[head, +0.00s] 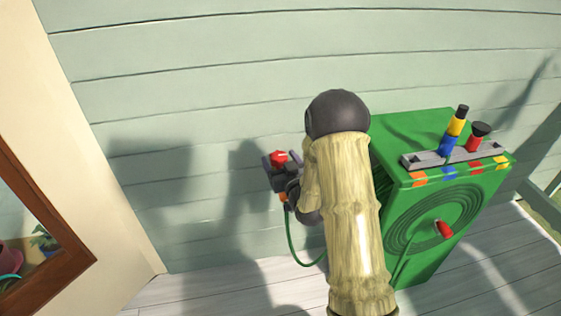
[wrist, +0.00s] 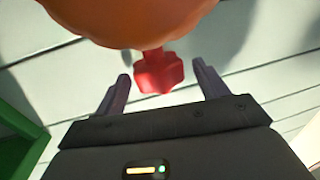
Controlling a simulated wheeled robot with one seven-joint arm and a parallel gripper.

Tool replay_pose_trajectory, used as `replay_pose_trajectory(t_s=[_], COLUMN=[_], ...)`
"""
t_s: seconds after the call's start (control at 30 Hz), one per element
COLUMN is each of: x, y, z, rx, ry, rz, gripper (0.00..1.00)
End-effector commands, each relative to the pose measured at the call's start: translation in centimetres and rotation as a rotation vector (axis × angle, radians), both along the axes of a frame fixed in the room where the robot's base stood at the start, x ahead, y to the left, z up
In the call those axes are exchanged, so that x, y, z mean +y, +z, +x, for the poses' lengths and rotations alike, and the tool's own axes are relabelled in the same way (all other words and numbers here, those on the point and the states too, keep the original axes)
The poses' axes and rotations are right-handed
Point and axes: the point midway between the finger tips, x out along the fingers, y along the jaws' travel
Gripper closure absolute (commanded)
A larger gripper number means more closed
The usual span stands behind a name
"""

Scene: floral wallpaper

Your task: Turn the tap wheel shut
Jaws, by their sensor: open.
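The red tap wheel (head: 279,157) is at the siding wall, left of my arm in the head view. In the wrist view the lobed red wheel (wrist: 158,74) shows between my two fingers, with a visible gap on each side. My gripper (wrist: 161,71) is open, and its grey-purple fingers straddle the wheel without visible contact. In the head view my gripper (head: 277,163) is right at the wheel, and my arm hides part of it. A rounded orange thing (wrist: 145,18) fills the top of the wrist view and covers the wheel's upper stem. The tap's body is mostly hidden.
A green hose reel box (head: 430,262) with a red handle (head: 443,229) stands right of my arm. A grey rack (head: 455,155) with coloured fittings lies on top. A green hose (head: 292,245) hangs below the tap. A wood-framed window (head: 60,235) is at left.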

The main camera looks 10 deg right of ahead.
Motion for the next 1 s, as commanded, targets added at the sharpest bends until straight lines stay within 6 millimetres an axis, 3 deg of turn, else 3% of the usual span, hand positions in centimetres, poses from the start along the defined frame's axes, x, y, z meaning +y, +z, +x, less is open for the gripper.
replay_pose_trajectory(t_s=[0.07,0.3,0.67,1.0], x=[0.00,-0.01,0.13,0.51], y=[-0.01,-0.02,-0.07,-0.14], z=[-0.02,-0.04,-0.07,-0.07], rx=[0.000,0.000,0.000,0.000], ry=[0.000,0.000,-0.022,-0.155], rz=[0.000,0.000,0.000,0.000], gripper=[0.27,0.72,0.72,0.72])
